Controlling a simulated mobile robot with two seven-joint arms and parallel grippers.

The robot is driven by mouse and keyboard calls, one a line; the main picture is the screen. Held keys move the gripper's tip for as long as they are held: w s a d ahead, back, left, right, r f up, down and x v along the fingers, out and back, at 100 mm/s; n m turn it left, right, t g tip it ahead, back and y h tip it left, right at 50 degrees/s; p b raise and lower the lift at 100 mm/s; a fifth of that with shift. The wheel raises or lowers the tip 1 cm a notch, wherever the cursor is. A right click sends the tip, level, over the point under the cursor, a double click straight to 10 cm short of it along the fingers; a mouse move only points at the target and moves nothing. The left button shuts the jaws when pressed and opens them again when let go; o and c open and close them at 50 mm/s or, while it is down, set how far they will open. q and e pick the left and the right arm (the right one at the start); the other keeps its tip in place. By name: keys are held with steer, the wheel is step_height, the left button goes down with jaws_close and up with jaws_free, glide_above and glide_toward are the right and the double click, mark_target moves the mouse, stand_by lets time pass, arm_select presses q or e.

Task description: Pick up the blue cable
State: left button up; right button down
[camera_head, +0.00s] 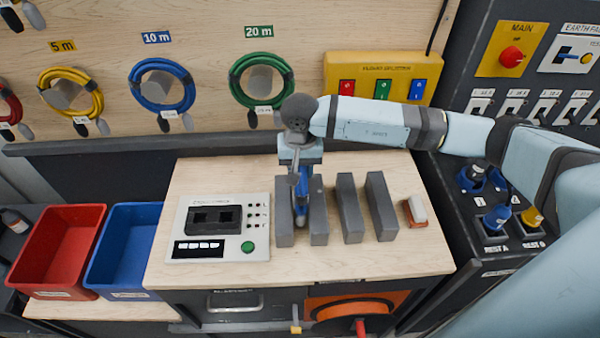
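The blue cable (161,86) hangs as a coil on the wooden back wall under a blue "10 m" label, with its dark plug ends hanging below. My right arm comes in from the right, and its gripper (300,198) points down over the bench, well to the right of and below the blue cable. The gripper is at the two leftmost upright grey blocks (284,212). A narrow blue and grey part shows there, and I cannot tell whether the fingers are apart or hold it. My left gripper is out of view.
A yellow cable (70,92) and a green cable (261,80) hang on either side. A tester panel (222,228) and more grey blocks (350,208) stand on the bench. Red (58,250) and blue (123,248) bins are at left. A yellow switch box (383,80) is behind my arm.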

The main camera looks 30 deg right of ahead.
step_height(320, 180, up, 19)
steer(key=b, duration=0.3)
steer(key=shift+r+b, duration=0.15)
steer(key=shift+b, duration=0.25)
stand_by(0.3)
steer(key=shift+b, duration=0.45)
